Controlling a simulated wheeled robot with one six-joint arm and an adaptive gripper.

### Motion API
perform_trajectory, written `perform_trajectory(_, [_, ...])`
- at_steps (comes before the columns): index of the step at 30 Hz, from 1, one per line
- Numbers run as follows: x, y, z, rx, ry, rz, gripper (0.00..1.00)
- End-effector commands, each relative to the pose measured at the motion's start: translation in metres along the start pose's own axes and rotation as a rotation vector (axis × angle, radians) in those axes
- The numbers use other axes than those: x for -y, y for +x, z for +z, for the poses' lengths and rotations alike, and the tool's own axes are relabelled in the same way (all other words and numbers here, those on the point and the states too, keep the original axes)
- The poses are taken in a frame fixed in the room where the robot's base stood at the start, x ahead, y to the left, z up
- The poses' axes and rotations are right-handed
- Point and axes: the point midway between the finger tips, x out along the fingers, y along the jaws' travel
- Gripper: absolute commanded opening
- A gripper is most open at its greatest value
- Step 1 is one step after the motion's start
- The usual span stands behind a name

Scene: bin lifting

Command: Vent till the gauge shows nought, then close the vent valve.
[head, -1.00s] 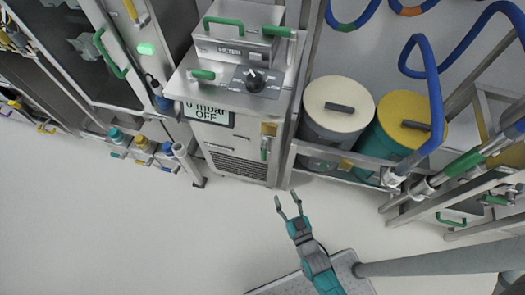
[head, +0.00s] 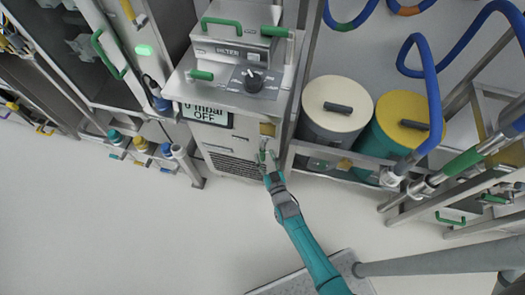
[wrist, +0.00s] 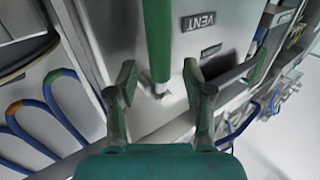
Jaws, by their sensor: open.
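The display (head: 207,115) on the steel cabinet's front reads 0 mbar and OFF in the head view. The vent valve's green lever (wrist: 158,40) shows in the wrist view beside a VENT label (wrist: 198,21), its end lying between and ahead of my fingers. My gripper (head: 267,154) is open at the cabinet's front, just below a brass-coloured fitting (head: 268,129). In the wrist view my gripper (wrist: 160,80) has a finger on each side of the lever's line, with no clear contact. In the head view the fingers largely cover the lever.
The cabinet top carries a black knob (head: 254,82) and a filter box (head: 237,35) with green handles. A cream-lidded drum (head: 320,92) and a yellow-lidded drum (head: 395,108) stand in a frame to the right. The pale floor (head: 110,220) at left is clear.

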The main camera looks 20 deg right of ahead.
Motion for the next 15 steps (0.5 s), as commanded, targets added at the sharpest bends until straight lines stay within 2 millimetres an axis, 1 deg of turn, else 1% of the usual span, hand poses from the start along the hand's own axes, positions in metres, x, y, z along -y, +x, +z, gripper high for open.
perform_trajectory(1, [0.000,0.009,-0.001,-0.001,0.000,0.001,0.51])
perform_trajectory(3, [0.000,0.017,-0.001,-0.001,0.001,0.001,0.51])
perform_trajectory(6, [0.000,0.025,0.000,0.000,0.000,0.000,0.51])
perform_trajectory(9, [0.000,0.030,0.000,0.000,0.000,0.000,0.51])
perform_trajectory(15, [0.000,0.032,0.000,0.001,0.000,0.000,0.51])
